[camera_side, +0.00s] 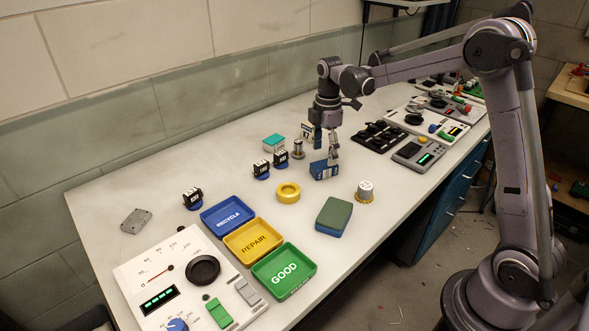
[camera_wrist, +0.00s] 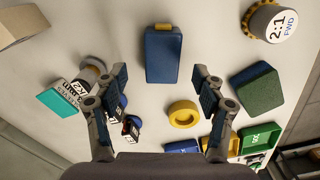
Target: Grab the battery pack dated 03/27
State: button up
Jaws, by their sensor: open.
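A blue battery pack (camera_wrist: 162,56) with a yellow end lies in the upper middle of the wrist view, ahead of and between my fingers. In the side view the blue pack (camera_side: 323,171) is on the bench below my gripper (camera_side: 326,148). My gripper is open, and its two fingers also show in the wrist view (camera_wrist: 159,82) with nothing between them. A green-topped block with blue sides (camera_side: 334,216) lies nearer the bench's front edge, and shows at right in the wrist view (camera_wrist: 257,89). No 03/27 date is readable on either.
A yellow ring (camera_side: 288,193), a gear motor marked 2:1 FWD (camera_wrist: 277,27) and small black-and-blue servos (camera_side: 262,169) stand around. Blue RECYCLE (camera_side: 228,216), yellow REPAIR (camera_side: 253,241) and green GOOD (camera_side: 284,268) trays lie left. A black device (camera_side: 378,137) stands right of my gripper.

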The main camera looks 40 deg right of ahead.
aim_at(325, 164)
jog(key=shift+s+f, duration=0.15)
jog(key=shift+f, duration=2.35)
jog(key=c, duration=1.3)
